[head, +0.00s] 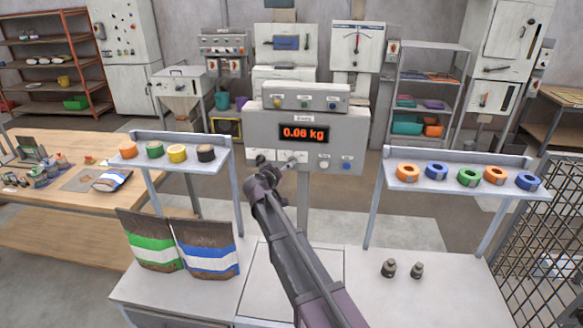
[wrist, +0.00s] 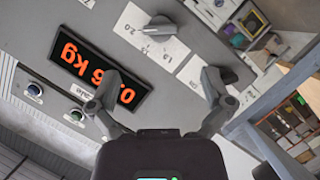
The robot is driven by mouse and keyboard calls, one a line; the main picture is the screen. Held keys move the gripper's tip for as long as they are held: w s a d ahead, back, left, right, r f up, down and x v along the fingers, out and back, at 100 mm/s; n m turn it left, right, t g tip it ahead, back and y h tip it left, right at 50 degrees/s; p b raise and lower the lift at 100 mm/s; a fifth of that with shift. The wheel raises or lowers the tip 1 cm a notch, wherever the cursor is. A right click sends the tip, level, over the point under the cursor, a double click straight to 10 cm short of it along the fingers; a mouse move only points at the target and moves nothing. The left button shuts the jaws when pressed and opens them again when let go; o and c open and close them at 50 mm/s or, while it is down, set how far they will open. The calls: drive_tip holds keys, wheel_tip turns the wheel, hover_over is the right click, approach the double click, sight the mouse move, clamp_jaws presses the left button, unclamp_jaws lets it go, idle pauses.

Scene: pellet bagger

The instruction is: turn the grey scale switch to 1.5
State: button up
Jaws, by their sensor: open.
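The grey scale switch (wrist: 160,26) sits on a white label plate on the panel front. Its plate, marked with figures such as 1.0 and 2.0, shows upside down in the wrist view. In the head view the switch (head: 290,162) is small, below the display. In the head view my gripper (head: 263,172) is just below and left of the switch. A second label plate (wrist: 188,72) is partly behind the right finger.
The scale panel (head: 360,128) has a red display (head: 304,133) reading about 0.06 kg and buttons at its right. Shelves with coloured tape rolls (head: 470,177) stand on both sides. Two bags (head: 207,248) stand at left; two small weights (head: 389,268) stand at right on the bench.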

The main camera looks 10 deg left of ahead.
drive_tip(key=b+x, duration=0.2)
drive_tip(key=x, duration=0.8)
drive_tip(key=shift+s+b, duration=0.1)
drive_tip(key=shift+b, duration=0.2)
drive_tip(key=c, duration=1.1)
